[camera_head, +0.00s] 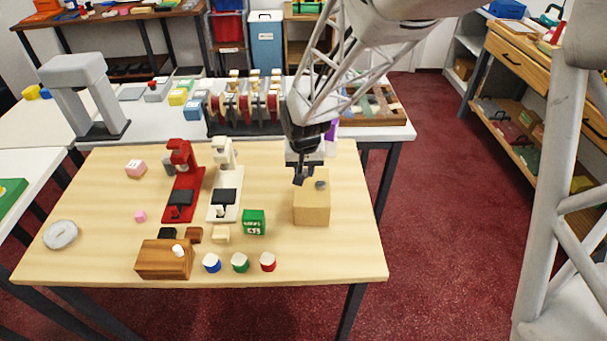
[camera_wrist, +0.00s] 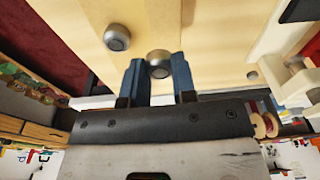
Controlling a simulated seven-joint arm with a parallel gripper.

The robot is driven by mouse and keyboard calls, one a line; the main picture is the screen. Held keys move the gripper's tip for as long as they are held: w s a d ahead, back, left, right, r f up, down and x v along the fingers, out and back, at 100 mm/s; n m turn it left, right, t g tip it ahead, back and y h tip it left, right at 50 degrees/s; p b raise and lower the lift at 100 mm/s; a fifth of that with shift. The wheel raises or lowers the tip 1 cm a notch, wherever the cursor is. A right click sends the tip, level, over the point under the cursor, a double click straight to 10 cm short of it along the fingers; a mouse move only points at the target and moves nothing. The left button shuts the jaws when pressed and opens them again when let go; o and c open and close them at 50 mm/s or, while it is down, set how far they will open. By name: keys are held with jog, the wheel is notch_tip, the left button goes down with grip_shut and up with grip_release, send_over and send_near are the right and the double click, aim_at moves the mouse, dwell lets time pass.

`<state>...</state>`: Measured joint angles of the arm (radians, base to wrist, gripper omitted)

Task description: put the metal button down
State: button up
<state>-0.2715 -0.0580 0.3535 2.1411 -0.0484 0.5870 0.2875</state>
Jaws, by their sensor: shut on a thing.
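My gripper (camera_wrist: 158,80) is shut on a round metal button (camera_wrist: 159,63), which sits between the two dark fingertips in the wrist view. In the head view my gripper (camera_head: 301,178) is over the left part of the top of a light wooden block (camera_head: 312,212), and the held button is hidden or too small to make out there. A second grey metal button (camera_wrist: 117,38) is on the block, beside my fingers; it shows in the head view too (camera_head: 321,185). I cannot tell whether the held button touches the block.
Left of the block stand a white press (camera_head: 224,180) and a red press (camera_head: 181,185). A green box (camera_head: 254,222) is close to the block's left. Blue, green and red capped pieces (camera_head: 240,262) stand near the front edge. The table's right front is clear.

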aim_at(304, 172)
jog(key=shift+f, duration=1.75)
jog(key=shift+f, duration=0.1)
jog(key=o, duration=0.6)
notch_tip(304, 172, up, 12)
jog(key=s, duration=0.1)
jog(key=shift+s, duration=0.25)
